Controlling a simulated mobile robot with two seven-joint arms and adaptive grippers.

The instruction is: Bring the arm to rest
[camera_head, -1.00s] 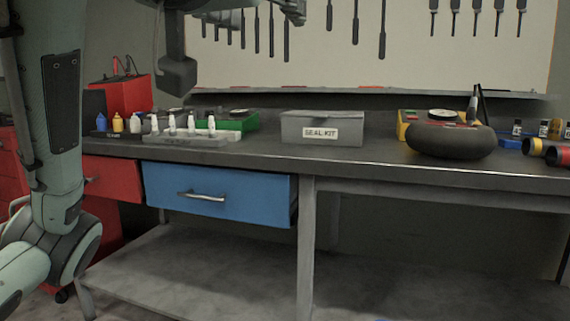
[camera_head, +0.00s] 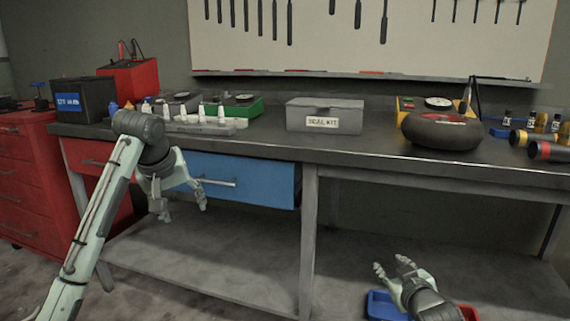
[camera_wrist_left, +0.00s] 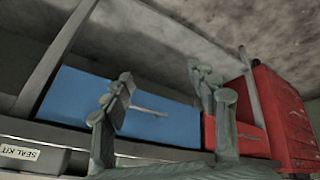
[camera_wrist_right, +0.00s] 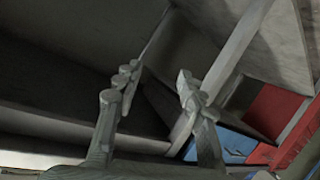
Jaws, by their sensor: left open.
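My left gripper (camera_head: 185,208) hangs in front of the blue drawer (camera_head: 245,180), below the bench top. Its fingers are apart with nothing between them; the left wrist view also shows them spread (camera_wrist_left: 165,95). I cannot tell whether it touches the drawer. My right gripper (camera_head: 392,268) is low in front of the bench, at the lower right of the head view. Its fingers are spread and empty, as the right wrist view also shows (camera_wrist_right: 155,85).
The workbench (camera_head: 400,160) carries a grey seal kit box (camera_head: 325,115), a black tyre-like ring (camera_head: 440,130) and a tray of white bottles (camera_head: 215,126). A blue bin (camera_head: 384,305) is near my right gripper. A red cabinet (camera_head: 30,180) stands left.

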